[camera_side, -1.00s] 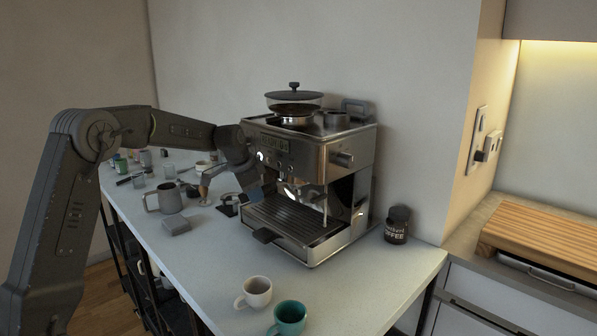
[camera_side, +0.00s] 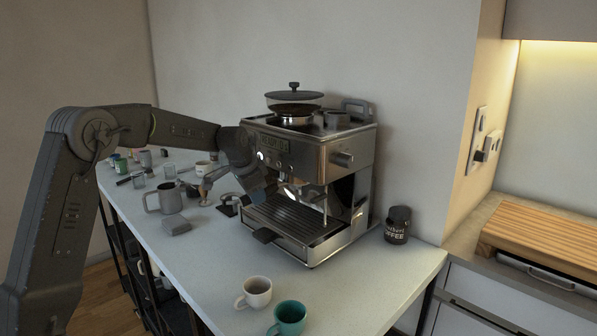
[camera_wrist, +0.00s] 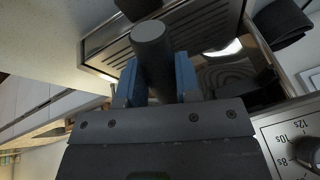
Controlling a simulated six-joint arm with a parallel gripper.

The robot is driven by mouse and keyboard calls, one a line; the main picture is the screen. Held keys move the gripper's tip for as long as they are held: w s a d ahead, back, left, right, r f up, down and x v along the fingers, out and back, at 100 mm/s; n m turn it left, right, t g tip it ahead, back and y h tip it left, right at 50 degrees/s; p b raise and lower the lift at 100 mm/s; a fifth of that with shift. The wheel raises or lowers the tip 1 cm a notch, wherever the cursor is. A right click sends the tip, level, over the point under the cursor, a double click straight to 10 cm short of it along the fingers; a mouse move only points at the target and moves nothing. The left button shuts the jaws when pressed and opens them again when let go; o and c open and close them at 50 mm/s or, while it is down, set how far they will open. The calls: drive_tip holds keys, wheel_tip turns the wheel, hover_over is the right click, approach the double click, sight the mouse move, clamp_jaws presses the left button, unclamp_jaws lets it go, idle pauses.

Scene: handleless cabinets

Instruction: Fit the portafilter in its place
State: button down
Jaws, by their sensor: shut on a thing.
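The espresso machine (camera_side: 318,155) stands on the counter, its front with the drip tray (camera_side: 292,222) below the brew area. My gripper (camera_side: 268,187) is at the machine's front, above the tray's left side. In the wrist view my gripper (camera_wrist: 157,78) has its blue-padded fingers shut on a dark round handle (camera_wrist: 152,42), which I take to be the portafilter's. The handle's end points toward the wrist camera. The portafilter's basket is hidden, so I cannot tell whether it touches its place in the machine. The drip tray's slats (camera_wrist: 195,22) show behind the handle.
A white cup (camera_side: 257,291) and a teal cup (camera_side: 289,317) are at the front. A coffee jar (camera_side: 397,225) stands at right. The counter's front middle is clear.

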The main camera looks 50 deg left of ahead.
drive_tip(key=shift+s+d+r+n+y, duration=0.15)
drive_tip(key=shift+d+n+y, duration=0.45)
drive_tip(key=shift+d+n, duration=1.1)
idle(1.1)
drive_tip(key=shift+d, duration=0.1)
drive_tip(key=c, duration=0.7)
unclamp_jaws()
drive_tip(key=shift+c, duration=0.2)
drive_tip(key=v, duration=1.4)
drive_tip(key=s+d+f, duration=0.3)
drive_tip(key=s+d, duration=0.2)
drive_tip(key=s, duration=0.3)
drive_tip(key=s+d+f+t+h, duration=0.1)
drive_tip(key=s+d+f, duration=0.2)
drive_tip(key=s, duration=0.6)
drive_tip(key=s+d+f+h, duration=0.1)
drive_tip(key=s+d+f, duration=0.2)
drive_tip(key=s+d, duration=0.4)
drive_tip(key=shift+s+f, duration=0.3)
drive_tip(key=shift+s, duration=0.35)
